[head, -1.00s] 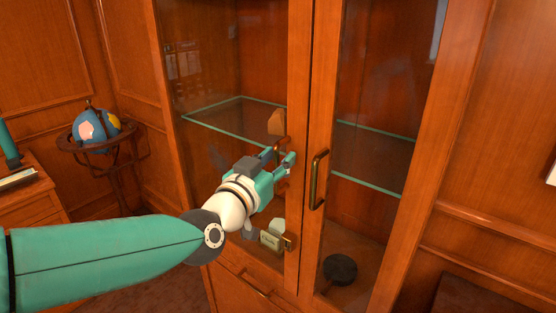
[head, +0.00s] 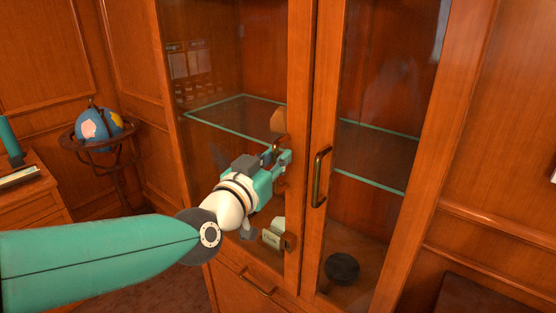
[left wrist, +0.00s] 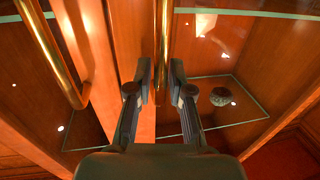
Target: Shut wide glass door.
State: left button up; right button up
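The wide glass door (head: 298,75) is the left door of a wooden cabinet, with a wood frame and a large pane. It stands at or near the cabinet front; I cannot tell whether it is flush. Its brass handle (head: 289,241) is mostly hidden behind my left gripper (head: 281,158). In the left wrist view the handle (left wrist: 163,40) runs between the parted fingertips of my left gripper (left wrist: 160,82). A narrow gap shows beside the bar, so the fingers look around it, not clamped. My right gripper is out of view.
The narrower right glass door (head: 325,60) has its own brass handle (head: 320,177), close beside my left gripper. Behind the panes are a glass shelf (head: 240,108) and a dark round object (head: 342,268). A globe (head: 92,130) on a stand is at the left.

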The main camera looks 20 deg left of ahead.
pick_arm(q)
jog(key=shift+o, duration=0.8)
jog(key=shift+s, duration=0.1)
jog(key=s+a, duration=0.1)
jog(key=s, duration=1)
jog(key=shift+s+a, duration=0.35)
jog(key=shift+a, duration=0.05)
